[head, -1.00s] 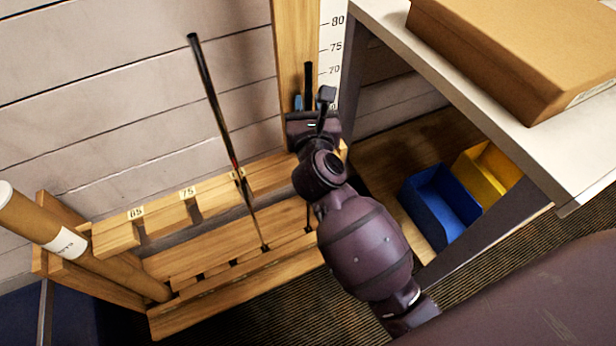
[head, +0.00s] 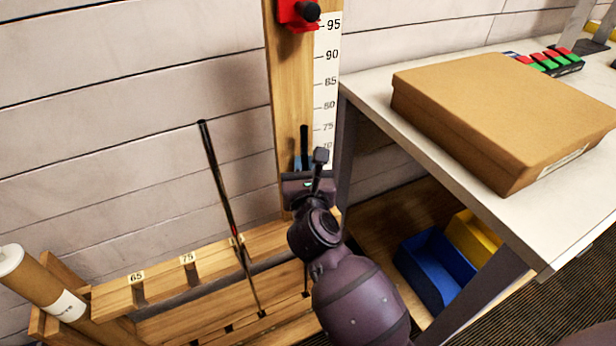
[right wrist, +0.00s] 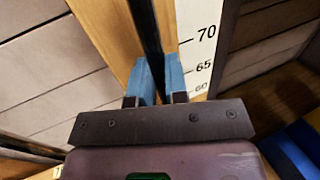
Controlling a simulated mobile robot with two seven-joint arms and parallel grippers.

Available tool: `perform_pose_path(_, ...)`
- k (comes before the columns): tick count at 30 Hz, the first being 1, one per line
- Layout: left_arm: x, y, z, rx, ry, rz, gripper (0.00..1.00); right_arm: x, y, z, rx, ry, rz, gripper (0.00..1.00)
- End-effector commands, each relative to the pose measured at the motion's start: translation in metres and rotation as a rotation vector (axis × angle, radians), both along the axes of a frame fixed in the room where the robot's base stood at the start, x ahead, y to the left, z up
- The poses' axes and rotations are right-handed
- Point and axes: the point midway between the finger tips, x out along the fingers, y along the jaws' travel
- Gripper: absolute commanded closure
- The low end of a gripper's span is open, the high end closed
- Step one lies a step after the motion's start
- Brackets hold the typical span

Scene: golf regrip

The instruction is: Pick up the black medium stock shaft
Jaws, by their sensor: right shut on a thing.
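My right gripper (head: 303,167) is at the right end of the rack, in front of the wooden post. It is shut on a thin black shaft (head: 304,139), whose upper end stands above the jaws. In the right wrist view the dark shaft (right wrist: 149,30) runs between the two blue fingers (right wrist: 160,78). My wrist hides part of the shaft; its lower part shows near the rack's base. Another long black shaft (head: 212,160), with a reddish band lower down, leans in the rack to the left, apart from the gripper. My left gripper is out of view.
The wooden rack (head: 160,283) has notches labelled 65 and 75. A cardboard tube (head: 40,285) stands at its left. A height scale (head: 327,80) is on the post. To the right is a white table (head: 450,150) with a cardboard box (head: 500,115); blue (head: 435,268) and yellow bins are below.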

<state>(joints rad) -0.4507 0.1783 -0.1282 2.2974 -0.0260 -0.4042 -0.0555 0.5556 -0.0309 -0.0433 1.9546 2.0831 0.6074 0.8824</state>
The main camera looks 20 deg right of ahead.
Motion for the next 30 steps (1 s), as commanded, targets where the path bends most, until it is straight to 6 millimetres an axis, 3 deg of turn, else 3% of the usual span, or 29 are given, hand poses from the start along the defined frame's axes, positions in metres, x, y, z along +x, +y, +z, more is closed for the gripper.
perform_pose_path(1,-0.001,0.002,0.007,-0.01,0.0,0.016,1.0,0.001,0.0,0.029,0.0,-0.022,0.001,1.0)
perform_pose_path(4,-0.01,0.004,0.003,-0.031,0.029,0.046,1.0,0.001,0.0,0.054,-0.001,-0.024,0.001,1.0)
perform_pose_path(5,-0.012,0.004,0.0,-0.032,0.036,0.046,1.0,-0.008,0.0,0.041,0.0,-0.01,0.0,1.0)
perform_pose_path(7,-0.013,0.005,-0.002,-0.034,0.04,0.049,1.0,-0.023,-0.001,0.035,0.0,-0.004,0.0,1.0)
perform_pose_path(24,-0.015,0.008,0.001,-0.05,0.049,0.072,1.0,-0.14,-0.005,0.032,0.001,0.0,-0.001,1.0)
perform_pose_path(30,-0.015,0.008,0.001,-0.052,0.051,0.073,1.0,-0.171,-0.006,0.031,-0.001,0.0,0.0,1.0)
